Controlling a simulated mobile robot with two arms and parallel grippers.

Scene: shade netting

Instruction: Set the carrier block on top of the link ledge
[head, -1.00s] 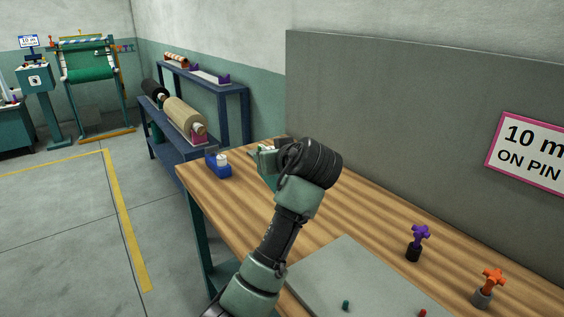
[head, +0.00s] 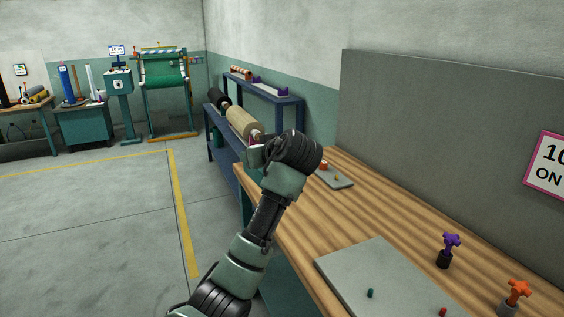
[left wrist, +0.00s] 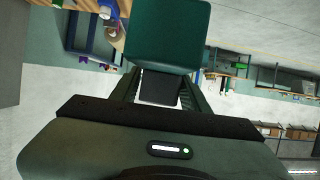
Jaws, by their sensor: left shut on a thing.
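A dark green block (left wrist: 168,35), which appears to be the carrier block, is between the fingers of my left gripper (left wrist: 158,88) in the left wrist view. The gripper is shut on it. In the head view my left gripper (head: 255,148) is above the far left end of the workbench, and my own wrist hides most of it and the block. I cannot identify the link ledge in either view. My right gripper is not in view.
The wooden workbench (head: 375,215) holds a grey plate (head: 375,262), a purple knob (head: 451,240), an orange knob (head: 518,290) and a small grey tray (head: 338,180). A blue rack (head: 277,102) with rolls stands beyond. Open floor (head: 90,215) lies to the left.

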